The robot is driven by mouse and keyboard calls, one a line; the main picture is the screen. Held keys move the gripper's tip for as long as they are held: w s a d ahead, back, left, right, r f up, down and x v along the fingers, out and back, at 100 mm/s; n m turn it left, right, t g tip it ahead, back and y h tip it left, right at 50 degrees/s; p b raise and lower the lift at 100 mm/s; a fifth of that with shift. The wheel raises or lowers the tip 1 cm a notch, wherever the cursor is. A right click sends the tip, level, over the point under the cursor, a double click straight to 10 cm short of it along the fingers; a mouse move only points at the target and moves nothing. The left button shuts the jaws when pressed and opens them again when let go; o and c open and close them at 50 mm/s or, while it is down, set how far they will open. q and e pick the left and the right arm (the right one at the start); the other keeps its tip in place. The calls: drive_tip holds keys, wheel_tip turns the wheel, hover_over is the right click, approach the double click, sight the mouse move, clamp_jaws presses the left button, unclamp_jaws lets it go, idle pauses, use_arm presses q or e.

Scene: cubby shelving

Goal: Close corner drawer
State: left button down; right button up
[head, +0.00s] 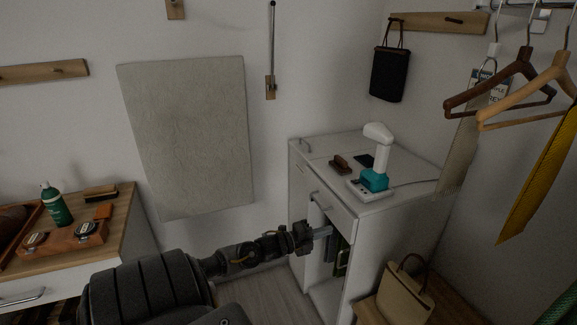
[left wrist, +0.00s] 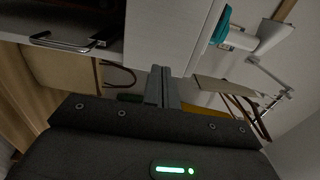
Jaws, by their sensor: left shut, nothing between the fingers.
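The white corner cabinet (head: 385,225) stands against the walls at the right of the head view. Its drawer front (head: 338,215) sits just below the cabinet top and has a metal handle. I cannot tell how far the drawer stands out. My left gripper (head: 322,232) is shut and empty, at the lower edge of the drawer front. In the left wrist view its closed fingers (left wrist: 161,87) overlap the lower edge of a white panel (left wrist: 170,38); contact is unclear. A metal handle (left wrist: 70,43) shows left of the fingers. My right gripper is out of view.
A white and teal appliance (head: 375,178) and small items stand on the cabinet top. A beige bag (head: 406,290) stands at the lower right. Hangers (head: 525,85) hang at the upper right.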

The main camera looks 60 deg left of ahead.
use_arm(q)
drive_tip(key=v, duration=0.8)
drive_tip(key=shift+s+b, duration=0.3)
drive_tip(key=shift+b, duration=0.1)
drive_tip(key=shift+a+f, duration=0.1)
drive_tip(key=shift+f, duration=0.05)
